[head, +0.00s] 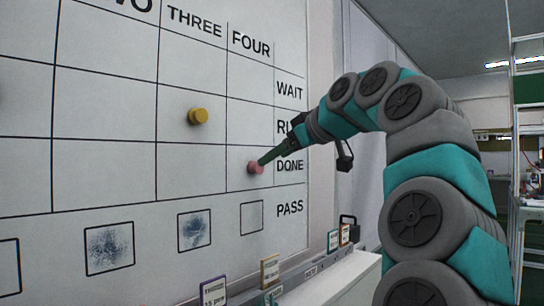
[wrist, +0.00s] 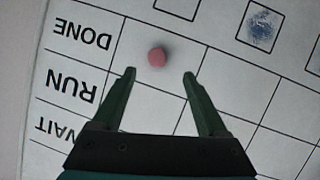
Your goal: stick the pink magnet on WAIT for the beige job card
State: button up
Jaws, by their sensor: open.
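The pink magnet (head: 255,167) is on the whiteboard in the FOUR column, DONE row. In the wrist view the pink magnet (wrist: 157,57) lies just beyond and between my fingertips, with white board on both sides of it. My gripper (wrist: 159,75) is open and empty, its fingers apart. In the head view my gripper (head: 263,159) reaches the board from the right, close to the magnet. The WAIT label (head: 290,89) marks the top row at the right. A beige card (head: 270,270) stands on the ledge below the board; its writing is too small to read.
A yellow magnet (head: 198,116) sits in the THREE column, RUN row. Other cards stand along the ledge, among them a purple-edged one (head: 213,292) and a teal one (head: 333,240). The FOUR column's WAIT cell (head: 250,85) is bare.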

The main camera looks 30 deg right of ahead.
aim_at(261, 171)
jog(key=d+x, duration=0.1)
jog(key=x, duration=0.6)
jog(key=shift+w+a, duration=0.35)
jog(key=shift+a, duration=0.05)
jog(key=shift+c, duration=0.3)
grip_shut()
jog(key=shift+s+d, duration=0.1)
jog(key=shift+s, duration=0.1)
jog(key=shift+s+d, duration=0.1)
jog(key=shift+s, duration=0.2)
jog(key=shift+s+d, duration=0.35)
jog(key=shift+s, duration=0.6)
